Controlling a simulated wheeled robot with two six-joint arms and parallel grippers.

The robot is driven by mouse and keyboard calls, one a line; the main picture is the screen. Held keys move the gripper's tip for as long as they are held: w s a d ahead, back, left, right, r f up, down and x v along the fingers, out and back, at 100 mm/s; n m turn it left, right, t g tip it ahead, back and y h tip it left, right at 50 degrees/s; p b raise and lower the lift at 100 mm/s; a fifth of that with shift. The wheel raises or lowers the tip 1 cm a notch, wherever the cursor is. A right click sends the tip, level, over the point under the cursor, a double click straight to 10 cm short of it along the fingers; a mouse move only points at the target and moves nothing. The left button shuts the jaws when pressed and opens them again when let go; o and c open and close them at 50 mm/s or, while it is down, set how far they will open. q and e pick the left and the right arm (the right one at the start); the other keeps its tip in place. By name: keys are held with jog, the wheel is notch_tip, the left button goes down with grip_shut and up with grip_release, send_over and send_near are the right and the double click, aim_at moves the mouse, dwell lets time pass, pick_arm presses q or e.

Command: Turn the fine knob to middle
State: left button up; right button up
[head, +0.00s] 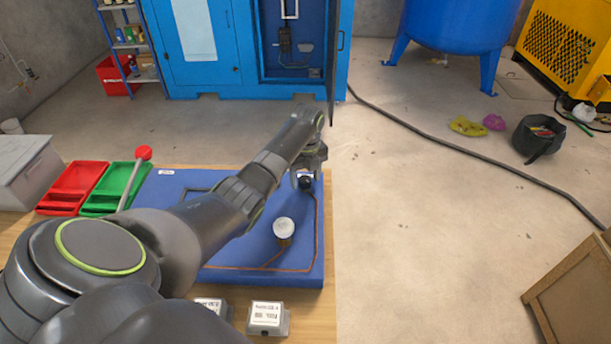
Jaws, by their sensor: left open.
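A blue panel (215,276) lies on the wooden table. A round knob with a white top (284,228) and a brownish base stands on its right half. My left arm reaches across the panel, and my left gripper (306,178) points down at the panel's far right corner. It is open, above or around a small dark round part (305,183) that it partly hides. I cannot tell whether the fingers touch this part, or which part is the fine knob. No pointer setting is readable. My right gripper is out of view.
A lever with a red ball (143,153) rises left of my forearm. Red (75,185) and green trays (117,199) lie at the left. Small white labelled boxes (267,315) sit at the panel's near edge. Floor right of the table is largely clear, with a dark hose (440,142).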

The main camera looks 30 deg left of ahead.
pick_arm(q)
jog(key=c, duration=1)
